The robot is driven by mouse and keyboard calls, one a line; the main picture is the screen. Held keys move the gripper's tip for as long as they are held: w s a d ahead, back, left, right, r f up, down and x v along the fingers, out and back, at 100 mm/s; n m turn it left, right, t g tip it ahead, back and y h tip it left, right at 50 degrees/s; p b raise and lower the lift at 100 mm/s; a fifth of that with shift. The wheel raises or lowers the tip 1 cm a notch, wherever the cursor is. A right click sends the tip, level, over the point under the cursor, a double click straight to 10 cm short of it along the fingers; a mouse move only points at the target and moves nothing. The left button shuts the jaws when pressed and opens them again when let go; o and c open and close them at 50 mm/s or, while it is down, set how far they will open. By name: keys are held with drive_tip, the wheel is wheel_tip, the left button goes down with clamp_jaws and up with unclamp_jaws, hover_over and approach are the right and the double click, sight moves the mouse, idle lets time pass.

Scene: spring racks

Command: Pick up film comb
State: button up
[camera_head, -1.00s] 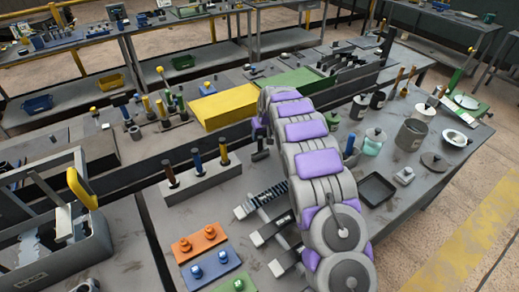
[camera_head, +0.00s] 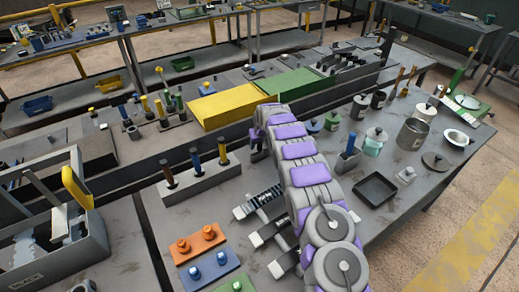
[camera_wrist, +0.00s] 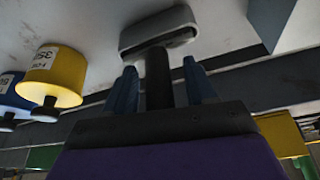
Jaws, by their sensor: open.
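In the wrist view a dark stem with a flat, rounded grey end piece (camera_wrist: 158,32) stands between my blue fingers. It may be the film comb, but I cannot tell for sure. My gripper (camera_wrist: 159,78) is open, with one finger on each side of the stem and gaps showing. In the head view my gripper (camera_head: 257,148) is small and dark below the far end of my purple and grey arm. It is just right of the grey block with red, blue and yellow handles (camera_head: 203,179). The stem is not clear there.
A yellow box (camera_head: 229,106) and a green box (camera_head: 287,83) lie behind my gripper. Orange (camera_head: 199,243) and blue plates (camera_head: 210,269) lie in front. A black tray (camera_head: 375,187) and pots stand right of my arm.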

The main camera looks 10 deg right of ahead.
drive_tip(key=shift+f, duration=0.1)
clamp_jaws()
idle(0.5)
wheel_tip(320, 180, up, 10)
drive_tip(key=shift+r+p, duration=0.1)
drive_tip(key=shift+p, duration=0.7)
